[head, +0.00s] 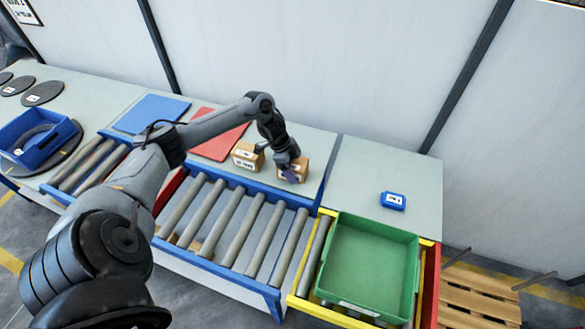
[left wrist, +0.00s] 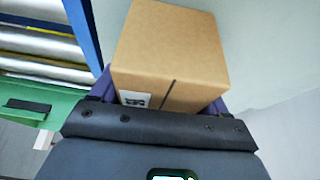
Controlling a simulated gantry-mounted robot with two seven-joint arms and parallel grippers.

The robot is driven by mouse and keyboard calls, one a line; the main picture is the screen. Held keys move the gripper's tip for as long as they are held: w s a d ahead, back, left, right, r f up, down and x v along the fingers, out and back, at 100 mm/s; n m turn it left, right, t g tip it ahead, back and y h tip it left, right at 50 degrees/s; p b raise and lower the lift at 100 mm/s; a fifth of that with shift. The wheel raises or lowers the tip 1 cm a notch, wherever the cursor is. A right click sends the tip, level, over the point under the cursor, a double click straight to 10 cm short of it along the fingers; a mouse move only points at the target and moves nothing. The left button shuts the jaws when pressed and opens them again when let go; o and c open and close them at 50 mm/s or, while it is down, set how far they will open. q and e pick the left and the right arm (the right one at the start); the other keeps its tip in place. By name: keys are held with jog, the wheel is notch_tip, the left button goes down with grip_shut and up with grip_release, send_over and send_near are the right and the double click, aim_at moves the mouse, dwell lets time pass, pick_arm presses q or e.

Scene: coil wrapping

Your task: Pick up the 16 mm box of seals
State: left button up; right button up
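Two small cardboard boxes stand side by side on the table behind the rollers in the head view: a left box (head: 247,157) and a right box (head: 301,168). Their printed sizes are too small to read. My left gripper (head: 289,172) is at the right box, with a purple finger in front of it. In the left wrist view, this brown box (left wrist: 172,50) sits between the purple fingers (left wrist: 162,92), close to both. Whether they press on it cannot be told. A white label shows low on its near face. My right gripper is not in view.
A blue mat (head: 152,113) and a red mat (head: 216,146) lie to the left. Rollers (head: 232,222) run in front. A green tray (head: 415,262) stands at front right, with a small blue item (head: 393,201) behind it. A blue bin (head: 62,138) stands far left.

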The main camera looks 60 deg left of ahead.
pick_arm(q)
jog(key=c, duration=0.7)
jog(key=shift+r, duration=0.1)
